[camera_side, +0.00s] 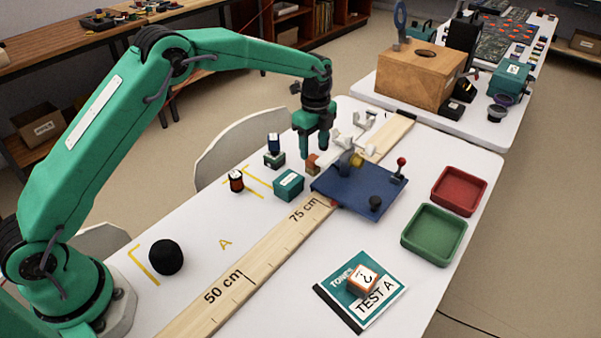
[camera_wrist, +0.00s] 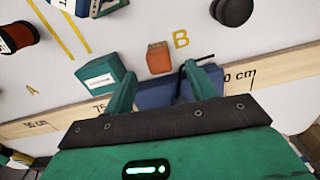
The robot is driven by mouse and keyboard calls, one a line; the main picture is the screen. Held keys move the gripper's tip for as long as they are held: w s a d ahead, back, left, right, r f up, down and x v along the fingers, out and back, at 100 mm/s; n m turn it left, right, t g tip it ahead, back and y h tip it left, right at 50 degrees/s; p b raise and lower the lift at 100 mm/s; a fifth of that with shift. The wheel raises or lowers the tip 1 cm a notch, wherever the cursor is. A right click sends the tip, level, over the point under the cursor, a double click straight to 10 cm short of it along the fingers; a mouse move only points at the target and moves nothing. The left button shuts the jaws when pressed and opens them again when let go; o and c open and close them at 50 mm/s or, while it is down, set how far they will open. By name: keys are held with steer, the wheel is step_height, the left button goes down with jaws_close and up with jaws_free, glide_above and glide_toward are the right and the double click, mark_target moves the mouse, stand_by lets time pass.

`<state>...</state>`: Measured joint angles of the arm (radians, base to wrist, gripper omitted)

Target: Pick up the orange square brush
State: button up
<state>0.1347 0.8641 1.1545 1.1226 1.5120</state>
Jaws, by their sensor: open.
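The orange square brush (camera_side: 312,163) is a small orange-brown block standing on the white table, just below my gripper (camera_side: 316,145) in the side view. In the wrist view the brush (camera_wrist: 159,57) lies ahead of my fingertips, near the yellow letter B. My gripper (camera_wrist: 165,85) is open and empty, with its two teal fingers spread apart. The brush is not between the fingers in the wrist view. The gripper hides no clear part of the brush there.
A teal box (camera_side: 289,185) and a blue fixture plate (camera_side: 345,197) stand close to the brush. A red-and-black spool (camera_side: 237,181) is to the left. A wooden ruler (camera_side: 262,265) runs along the table. Red (camera_side: 437,195) and green trays (camera_side: 407,243) stand at right.

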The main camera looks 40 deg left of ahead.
mark_target(313, 157)
steer(key=shift+f, duration=0.15)
steer(key=shift+f, duration=2.5)
steer(key=shift+c, duration=0.5)
steer(key=c, duration=1)
